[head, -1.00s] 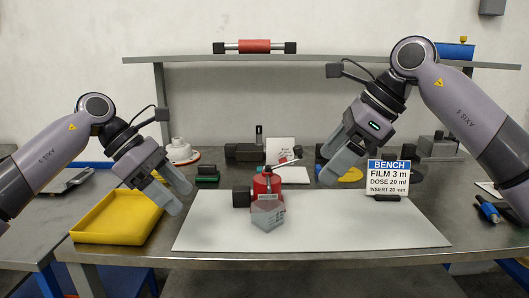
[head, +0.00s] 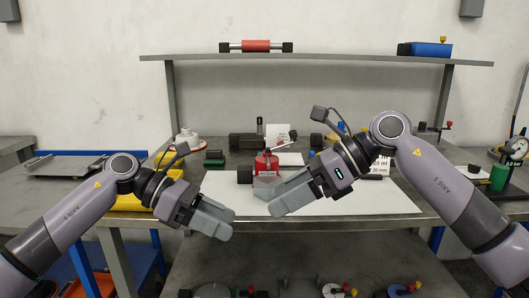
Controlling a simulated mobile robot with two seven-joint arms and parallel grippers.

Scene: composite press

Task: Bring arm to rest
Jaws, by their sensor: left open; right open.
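My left gripper (head: 212,220) is open and empty, in front of the bench's front edge at the left of centre. My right gripper (head: 287,194) is open, over the front of the white mat (head: 395,196). Its fingers point left and partly cover the grey base of a red press-like device (head: 265,163) behind them. I see nothing held between its fingers. Both arms are bent, with the grippers turned inward towards each other.
A yellow tray (head: 133,203) lies behind my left arm. The bench sign (head: 382,163) is mostly hidden by my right arm. A shelf (head: 330,57) runs above, carrying a red roller (head: 256,46) and a blue item (head: 428,49).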

